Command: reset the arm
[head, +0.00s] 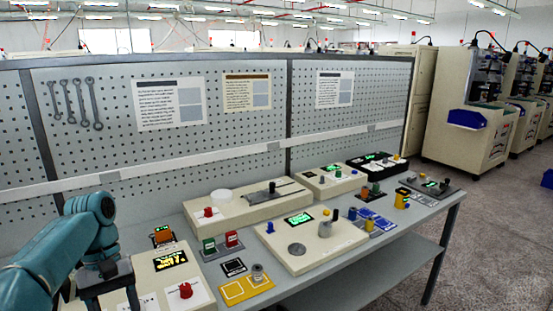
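My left arm (40,262) is teal and comes in from the lower left. My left gripper (109,300) points down over the left end of the table. Its two dark fingers are spread apart, with the cream panel showing between them, and I see nothing held. The fingertips are at the lower picture edge, so I cannot tell whether they touch the panel. My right arm and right gripper are not in view.
A cream box (196,290) with a red knob (185,290) stands beside my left gripper. More control boxes, knobs and coloured mats fill the grey table (395,240). A pegboard (230,130) rises behind it. Floor (480,250) is open on the right, before cream machines (468,125).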

